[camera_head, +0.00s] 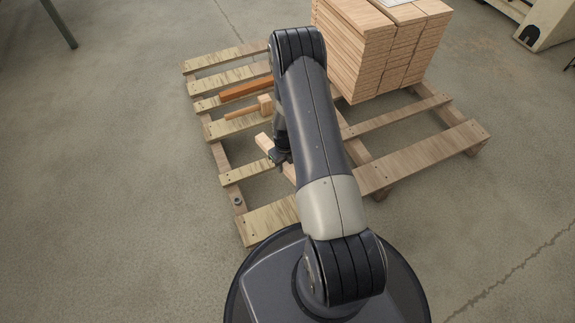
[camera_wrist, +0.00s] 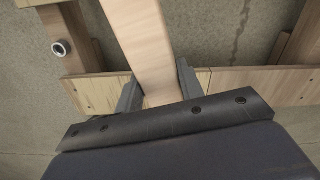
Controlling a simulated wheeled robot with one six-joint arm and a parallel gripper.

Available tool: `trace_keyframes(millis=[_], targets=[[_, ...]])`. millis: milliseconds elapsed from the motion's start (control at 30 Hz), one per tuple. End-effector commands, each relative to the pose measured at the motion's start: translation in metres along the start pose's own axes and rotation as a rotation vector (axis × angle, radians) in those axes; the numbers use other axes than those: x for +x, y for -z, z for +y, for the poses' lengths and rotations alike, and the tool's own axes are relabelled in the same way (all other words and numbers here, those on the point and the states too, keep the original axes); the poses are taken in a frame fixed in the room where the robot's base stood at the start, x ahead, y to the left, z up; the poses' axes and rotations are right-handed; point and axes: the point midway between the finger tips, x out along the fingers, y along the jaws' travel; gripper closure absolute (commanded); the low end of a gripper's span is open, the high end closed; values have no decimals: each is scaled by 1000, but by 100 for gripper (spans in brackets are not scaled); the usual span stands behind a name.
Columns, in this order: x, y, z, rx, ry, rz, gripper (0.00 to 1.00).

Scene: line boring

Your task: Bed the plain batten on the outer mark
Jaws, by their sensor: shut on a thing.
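The plain batten (camera_head: 264,142) is a pale wooden strip; its far end shows just left of my arm, above the pallet. In the wrist view the batten (camera_wrist: 140,40) runs from between my fingers up past the top edge. My gripper (camera_head: 281,157) is shut on it, with one finger on each side; my gripper also shows in the wrist view (camera_wrist: 158,90). The batten appears to be above the slats, but its exact height is unclear. My arm hides part of it in the head view. I cannot make out the outer mark.
A slatted wooden pallet (camera_head: 267,222) lies on the concrete floor. An orange-brown bar (camera_head: 244,90) and a wooden mallet (camera_head: 264,104) lie on its left slats. A small metal ring (camera_head: 237,201) sits near its left edge. A stack of boards (camera_head: 345,50) stands at the back right.

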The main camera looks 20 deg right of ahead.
Motion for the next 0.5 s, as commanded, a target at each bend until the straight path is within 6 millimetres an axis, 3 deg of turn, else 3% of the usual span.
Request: trace_keyframes(millis=[200, 500], targets=[[14, 7, -3, 165, 0, -1, 94], [15, 7, -3, 183, 1, -2, 94]])
